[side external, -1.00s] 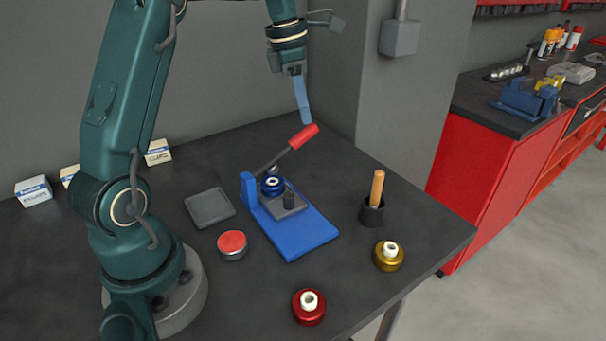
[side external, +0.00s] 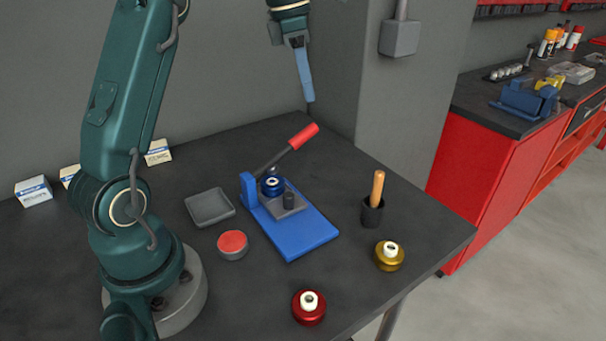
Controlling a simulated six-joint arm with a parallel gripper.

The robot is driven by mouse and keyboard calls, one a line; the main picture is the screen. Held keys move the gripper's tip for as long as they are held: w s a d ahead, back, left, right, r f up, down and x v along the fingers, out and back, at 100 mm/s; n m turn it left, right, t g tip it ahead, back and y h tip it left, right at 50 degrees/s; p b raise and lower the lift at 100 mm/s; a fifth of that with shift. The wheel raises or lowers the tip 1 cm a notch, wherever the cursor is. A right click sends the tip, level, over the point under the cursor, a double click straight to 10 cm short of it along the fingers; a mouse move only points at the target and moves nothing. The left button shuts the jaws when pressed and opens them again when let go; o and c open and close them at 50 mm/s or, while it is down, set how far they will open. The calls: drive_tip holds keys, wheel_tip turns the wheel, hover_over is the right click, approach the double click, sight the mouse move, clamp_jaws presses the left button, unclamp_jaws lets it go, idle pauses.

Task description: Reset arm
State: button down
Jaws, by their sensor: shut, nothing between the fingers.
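My gripper (side external: 309,98) hangs in the air near the top middle, above the dark workbench (side external: 300,305). Its light blue fingers are shut with nothing between them. It is above and apart from the red-handled lever (side external: 304,137). The lever belongs to a press on a blue base plate (side external: 300,236). A blue ringed wheel part (side external: 273,187) sits on the press. A red wheel part (side external: 309,307) and a gold wheel part (side external: 389,256), each with a white centre, stand on the bench.
A grey tray (side external: 230,208) and a red-topped round tin (side external: 233,244) lie left of the press. A black cup with a wooden handle (side external: 377,188) stands right of it. Small boxes (side external: 33,191) are at the back left. A grey pillar (side external: 420,100) rises behind the bench.

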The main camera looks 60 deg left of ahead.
drive_tip(key=s+d+r+m+t, duration=0.2)
drive_tip(key=s+d+r+m, duration=0.3)
drive_tip(key=s+d+m, duration=0.5)
drive_tip(key=s+d+f+m, duration=0.1)
drive_tip(key=s+f+m, duration=0.3)
drive_tip(key=m, duration=0.6)
drive_tip(key=s+d+f+m+t+y, duration=0.1)
drive_tip(key=s+f+m, duration=0.3)
drive_tip(key=m, duration=0.5)
drive_tip(key=shift+d+f+m, duration=0.4)
drive_tip(key=shift+d+f, duration=0.3)
drive_tip(key=shift+f, duration=0.25)
